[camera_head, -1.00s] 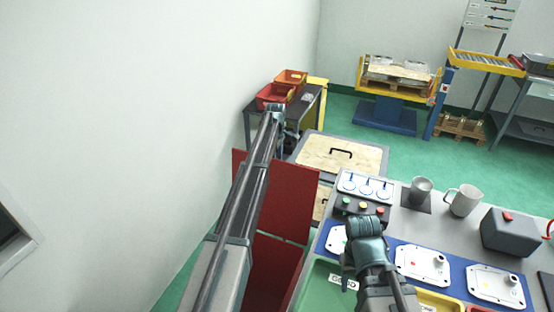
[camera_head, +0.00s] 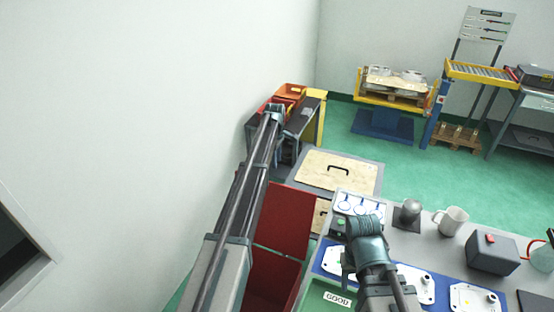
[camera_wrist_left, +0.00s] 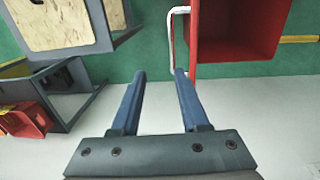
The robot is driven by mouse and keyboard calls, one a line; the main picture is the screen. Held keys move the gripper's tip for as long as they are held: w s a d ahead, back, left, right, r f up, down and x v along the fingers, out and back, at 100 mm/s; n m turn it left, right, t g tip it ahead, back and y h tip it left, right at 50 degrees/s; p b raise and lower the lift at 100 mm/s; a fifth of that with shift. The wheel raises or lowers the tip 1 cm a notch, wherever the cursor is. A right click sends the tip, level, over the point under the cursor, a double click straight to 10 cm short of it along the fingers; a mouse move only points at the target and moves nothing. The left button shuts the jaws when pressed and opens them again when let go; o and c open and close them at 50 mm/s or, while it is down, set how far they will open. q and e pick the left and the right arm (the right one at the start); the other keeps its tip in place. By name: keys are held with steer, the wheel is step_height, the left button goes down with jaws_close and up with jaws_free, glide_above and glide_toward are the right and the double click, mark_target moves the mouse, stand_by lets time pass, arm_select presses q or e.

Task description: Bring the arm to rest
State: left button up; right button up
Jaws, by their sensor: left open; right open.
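My left arm reaches up and away in the head view, and my left gripper (camera_head: 288,136) is at its far end in front of a dark table. In the left wrist view its two blue fingers (camera_wrist_left: 162,75) stand apart with nothing between them, above green floor and pale wall. My right gripper (camera_head: 347,262) is low over the near end of the grey workbench (camera_head: 405,245), beside a blue strip with white plates. Its fingers are small and partly hidden by the wrist; I see nothing held in it.
A red open bin (camera_head: 284,218) stands below my left arm; it also shows in the left wrist view (camera_wrist_left: 235,30). A wood-topped cabinet (camera_head: 312,172) is beyond it. The wall is close on the left.

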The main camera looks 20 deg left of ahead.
arm_select(q)
steer(key=shift+r, duration=0.55)
arm_select(e)
steer(key=shift+r, duration=0.55)
arm_select(q)
steer(key=s+d+f+m+b, duration=0.2)
steer(key=s+d+m, duration=0.2)
steer(key=s+d, duration=0.45)
steer(key=s+d+f+m+b, duration=0.2)
steer(key=s+d+m, duration=0.2)
steer(key=s+d, duration=0.45)
steer(key=s+d+f+m+b, duration=0.2)
steer(key=s+m, duration=0.4)
steer(key=s, duration=0.7)
steer(key=s+d+f+m+g+y+b, duration=0.1)
steer(key=s+d+m, duration=0.4)
steer(key=s, duration=0.8)
steer(key=shift+s+f+m+b, duration=0.35)
steer(key=shift+f+m, duration=0.15)
steer(key=shift+m, duration=0.4)
arm_select(e)
step_height(320, 180, down, 8)
arm_select(q)
steer(key=shift+d, duration=0.15)
arm_select(e)
steer(key=shift+d, duration=0.1)
